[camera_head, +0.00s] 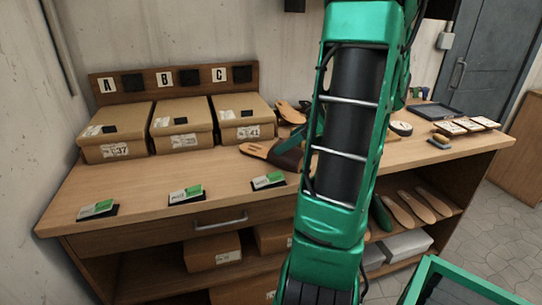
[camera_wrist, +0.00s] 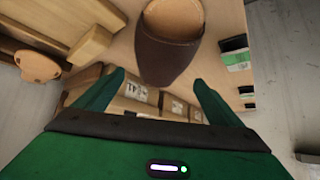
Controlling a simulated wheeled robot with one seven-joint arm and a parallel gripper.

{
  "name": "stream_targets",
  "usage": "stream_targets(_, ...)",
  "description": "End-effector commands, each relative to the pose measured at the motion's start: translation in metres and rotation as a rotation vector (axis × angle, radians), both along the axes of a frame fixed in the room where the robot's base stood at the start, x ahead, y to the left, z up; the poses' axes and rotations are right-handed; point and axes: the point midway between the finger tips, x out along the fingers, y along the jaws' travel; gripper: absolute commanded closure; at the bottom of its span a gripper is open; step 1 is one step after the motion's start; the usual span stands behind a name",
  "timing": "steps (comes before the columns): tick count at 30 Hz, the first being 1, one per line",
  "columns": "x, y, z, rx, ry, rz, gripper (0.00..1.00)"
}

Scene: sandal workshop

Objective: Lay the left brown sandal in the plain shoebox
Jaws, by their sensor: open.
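A brown sandal (camera_head: 258,150) with a tan sole and dark brown upper lies on the workbench, partly hidden by my arm. In the wrist view the brown sandal (camera_wrist: 168,55) is just beyond my gripper (camera_wrist: 159,77), its dark upper towards the fingers. My gripper is open with nothing between its fingers. A second sandal (camera_head: 290,112) lies farther back, partly hidden. I cannot tell left from right on them. Three closed brown shoeboxes stand at the back left: one under A (camera_head: 117,132), one under B (camera_head: 181,124), one under C (camera_head: 242,117). Which is plain is unclear.
Green-and-white cards (camera_head: 185,195) lie along the bench's front edge. More boxes (camera_head: 212,250) and several soles (camera_head: 413,204) are on the lower shelf. A green-rimmed container (camera_head: 455,268) is at bottom right. Bench between boxes and cards is clear.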

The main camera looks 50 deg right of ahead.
Motion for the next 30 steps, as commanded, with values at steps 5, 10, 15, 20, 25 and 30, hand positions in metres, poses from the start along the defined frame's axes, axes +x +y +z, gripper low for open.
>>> stream_targets(5,0.013,0.002,-0.015,0.001,0.000,-0.004,0.11)
stream_targets(10,0.018,0.002,-0.022,0.001,0.001,-0.006,0.11)
stream_targets(15,0.033,0.007,-0.039,0.003,0.003,-0.005,0.11)
stream_targets(20,0.046,0.009,-0.052,0.001,0.002,-0.006,0.11)
stream_targets(25,0.050,0.010,-0.055,-0.001,0.001,-0.006,0.11)
stream_targets(30,0.049,0.010,-0.055,0.000,0.001,-0.007,0.15)
